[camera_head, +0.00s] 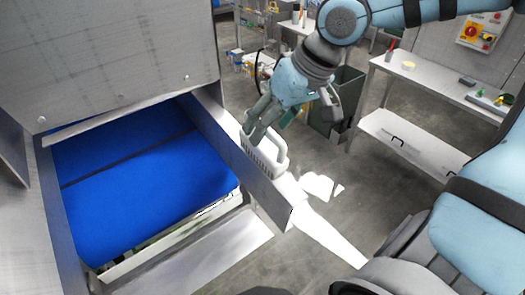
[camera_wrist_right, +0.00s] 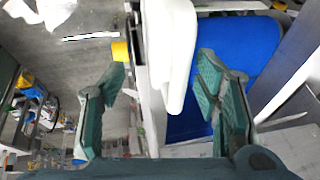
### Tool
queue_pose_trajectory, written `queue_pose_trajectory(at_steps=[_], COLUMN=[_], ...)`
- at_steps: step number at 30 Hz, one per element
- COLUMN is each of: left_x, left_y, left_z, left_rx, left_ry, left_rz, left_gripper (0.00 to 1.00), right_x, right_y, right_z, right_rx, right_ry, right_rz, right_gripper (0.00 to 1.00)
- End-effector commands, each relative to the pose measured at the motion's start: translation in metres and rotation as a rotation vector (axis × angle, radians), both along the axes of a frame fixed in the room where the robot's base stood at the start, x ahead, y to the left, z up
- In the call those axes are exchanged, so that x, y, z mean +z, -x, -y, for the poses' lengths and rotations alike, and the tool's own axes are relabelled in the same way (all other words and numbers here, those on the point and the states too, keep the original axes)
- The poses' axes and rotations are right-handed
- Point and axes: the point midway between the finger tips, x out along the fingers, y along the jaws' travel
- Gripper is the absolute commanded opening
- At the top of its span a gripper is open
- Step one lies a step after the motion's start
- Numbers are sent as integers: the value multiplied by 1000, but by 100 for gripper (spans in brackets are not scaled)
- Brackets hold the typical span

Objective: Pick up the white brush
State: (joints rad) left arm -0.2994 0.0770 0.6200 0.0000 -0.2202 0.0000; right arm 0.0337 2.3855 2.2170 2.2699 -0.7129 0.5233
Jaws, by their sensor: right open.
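The white brush (camera_head: 265,155) sits at the metal side wall of the blue belt machine, near its outer top edge. In the right wrist view the brush (camera_wrist_right: 176,45) shows as a long white shape reaching down between my fingers. My right gripper (camera_head: 258,122) is right above and at the brush, its green-grey fingers pointing down. In the wrist view the right gripper (camera_wrist_right: 163,70) is open, with a finger on each side of the brush and gaps visible. My left gripper is not in view.
The blue belt (camera_head: 150,195) lies inside the metal frame (camera_head: 245,160). A large metal panel (camera_head: 110,60) rises at the upper left. A dark bin (camera_head: 345,95) stands behind my right gripper. A metal table (camera_head: 420,85) stands at the right.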

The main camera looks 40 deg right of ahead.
Motion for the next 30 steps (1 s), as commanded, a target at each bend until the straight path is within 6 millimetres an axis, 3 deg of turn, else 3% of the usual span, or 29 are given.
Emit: queue_pose_trajectory(at_steps=[7,14,24,30], left_x=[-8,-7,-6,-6], left_y=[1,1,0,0], left_z=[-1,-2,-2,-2], left_rx=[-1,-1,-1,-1], left_ry=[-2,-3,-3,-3], left_rz=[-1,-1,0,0], left_gripper=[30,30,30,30], right_x=[-37,-38,-37,-37], right_y=[-23,-25,-24,-24], right_z=[-8,-9,-9,-9], right_rx=[0,0,0,0], right_ry=[0,-2,-2,-2], right_rz=[-2,2,2,2], right_gripper=[57,57,3,0])
